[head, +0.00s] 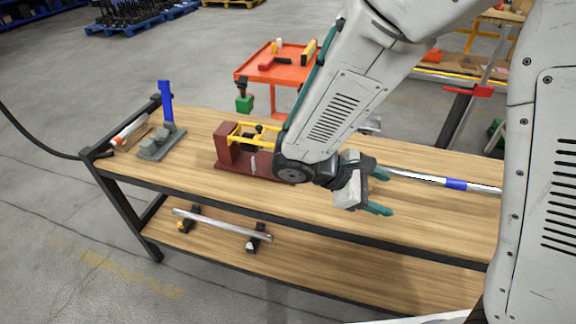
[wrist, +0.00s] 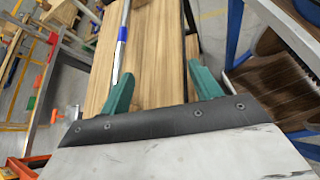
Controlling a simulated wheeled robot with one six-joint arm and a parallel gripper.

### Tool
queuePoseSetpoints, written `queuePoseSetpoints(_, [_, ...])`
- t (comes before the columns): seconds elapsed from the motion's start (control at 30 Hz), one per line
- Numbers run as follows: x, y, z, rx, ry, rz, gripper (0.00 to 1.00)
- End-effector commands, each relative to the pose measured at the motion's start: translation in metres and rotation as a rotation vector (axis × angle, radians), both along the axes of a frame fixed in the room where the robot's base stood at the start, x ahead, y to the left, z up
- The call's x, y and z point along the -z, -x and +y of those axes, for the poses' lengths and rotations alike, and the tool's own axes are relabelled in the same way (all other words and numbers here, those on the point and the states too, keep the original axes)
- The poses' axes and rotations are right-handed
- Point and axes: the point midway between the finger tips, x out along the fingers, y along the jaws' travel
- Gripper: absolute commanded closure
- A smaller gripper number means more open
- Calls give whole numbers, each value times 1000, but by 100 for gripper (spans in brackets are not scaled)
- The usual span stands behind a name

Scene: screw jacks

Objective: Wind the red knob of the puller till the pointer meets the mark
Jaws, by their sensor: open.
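A dark red device with a yellow frame (head: 228,152) stands on the wooden bench top, left of my arm in the head view. It may be the puller. Its right end is hidden behind my arm, and I see no red knob, pointer or mark on it. My gripper (head: 380,191) is to the right of this device, above the bench, with its green fingers apart and nothing between them. In the wrist view, my gripper (wrist: 160,88) shows two spread fingers over bare wood.
A silver rod with a blue band (head: 455,183) lies at the right of the bench. A grey stand with a blue upright (head: 166,101) is at the left end. An orange cart (head: 285,66) stands behind. The bench's front middle is clear. A metal bar (head: 222,224) lies on the lower shelf.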

Motion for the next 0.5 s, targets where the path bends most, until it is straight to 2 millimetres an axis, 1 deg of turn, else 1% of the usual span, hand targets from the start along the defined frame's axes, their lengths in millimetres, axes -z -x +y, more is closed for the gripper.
queuePoseSetpoints(0.03, [13,-11,9,-94,64,36,37])
queuePoseSetpoints(0.17, [42,-44,35,-354,227,107,37])
queuePoseSetpoints(0.27, [68,-68,63,-566,354,152,37])
queuePoseSetpoints(0.37, [96,-89,96,-781,475,189,37])
queuePoseSetpoints(0.4, [107,-97,110,-865,521,197,37])
queuePoseSetpoints(0.47, [123,-108,131,-988,585,207,37])
queuePoseSetpoints(0.5, [131,-114,145,-1064,624,206,37])
